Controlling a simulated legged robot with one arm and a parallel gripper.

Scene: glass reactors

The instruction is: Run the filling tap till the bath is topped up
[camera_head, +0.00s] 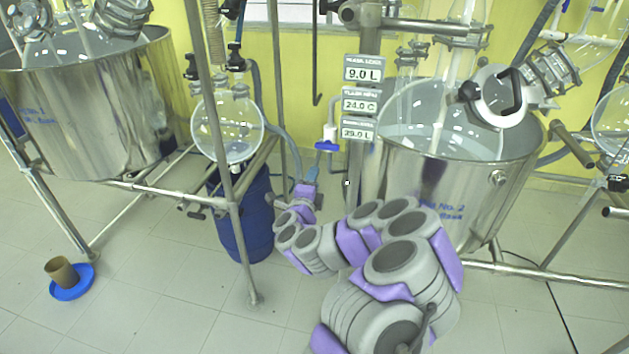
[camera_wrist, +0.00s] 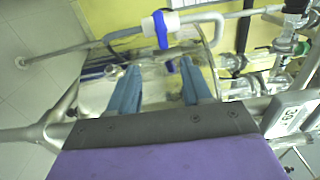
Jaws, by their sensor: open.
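The filling tap has a blue handle (camera_head: 327,146) and a white body on a thin pipe beside the bath. The blue handle also shows at the top of the wrist view (camera_wrist: 162,28). The bath is a large steel pot (camera_head: 425,200) at the right, with a glass vessel inside. My gripper (camera_head: 312,174) is below and slightly left of the tap. In the wrist view my gripper (camera_wrist: 158,66) is open, its two blue fingers apart and nothing between them, with the tap beyond the fingertips. The water level in the bath is hard to make out.
A blue drum (camera_head: 240,225), a round flask (camera_head: 228,127) and frame poles stand left. A brown cup (camera_head: 62,271) sits on a blue dish.

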